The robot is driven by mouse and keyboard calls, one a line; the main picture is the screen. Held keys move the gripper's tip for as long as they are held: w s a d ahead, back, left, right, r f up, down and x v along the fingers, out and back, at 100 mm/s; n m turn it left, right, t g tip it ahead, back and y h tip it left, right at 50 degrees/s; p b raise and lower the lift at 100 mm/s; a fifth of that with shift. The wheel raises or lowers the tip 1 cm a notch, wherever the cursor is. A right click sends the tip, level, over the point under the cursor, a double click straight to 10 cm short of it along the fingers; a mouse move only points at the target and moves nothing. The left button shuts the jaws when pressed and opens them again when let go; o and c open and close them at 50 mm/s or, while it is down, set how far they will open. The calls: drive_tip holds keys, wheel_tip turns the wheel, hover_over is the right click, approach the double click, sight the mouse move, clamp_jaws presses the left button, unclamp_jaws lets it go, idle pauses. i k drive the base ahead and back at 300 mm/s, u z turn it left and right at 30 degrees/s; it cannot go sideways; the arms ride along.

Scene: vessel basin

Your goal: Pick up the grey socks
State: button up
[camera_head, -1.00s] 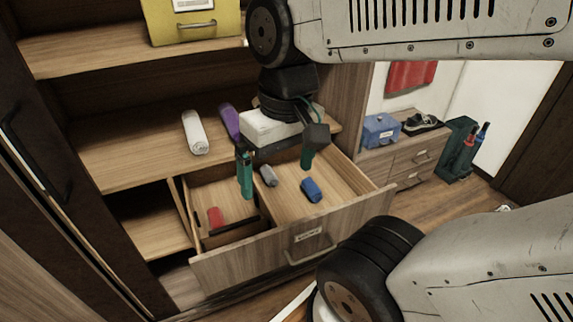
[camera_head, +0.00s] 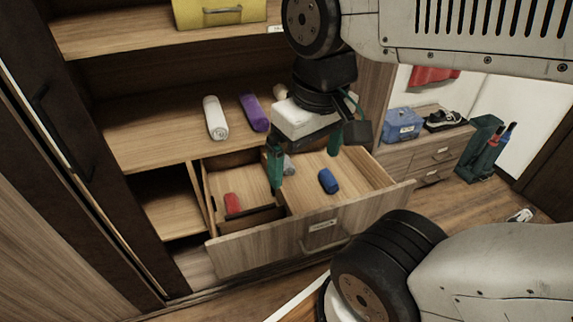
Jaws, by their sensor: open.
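The grey socks (camera_head: 289,166) are a small grey roll lying in the open drawer (camera_head: 275,252), toward its back near the divider. My gripper (camera_head: 305,169) is open above the drawer, its two green fingers pointing down. In the picture the socks show between the fingers, close to the left finger, which partly covers them. I cannot tell how far above the socks the fingertips are. The gripper holds nothing that I can see.
A blue roll (camera_head: 328,181) lies right of the socks in the drawer; a red roll (camera_head: 232,203) lies in the left compartment. White (camera_head: 215,118) and purple (camera_head: 254,113) rolls lie on the shelf above. The drawer's front panel and divider (camera_head: 255,213) stand up around the space.

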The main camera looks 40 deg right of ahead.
sight(289, 170)
drive_tip(key=z, duration=2.95)
drive_tip(key=k, duration=1.7)
drive_tip(key=u, duration=2.1)
drive_tip(key=i, duration=1)
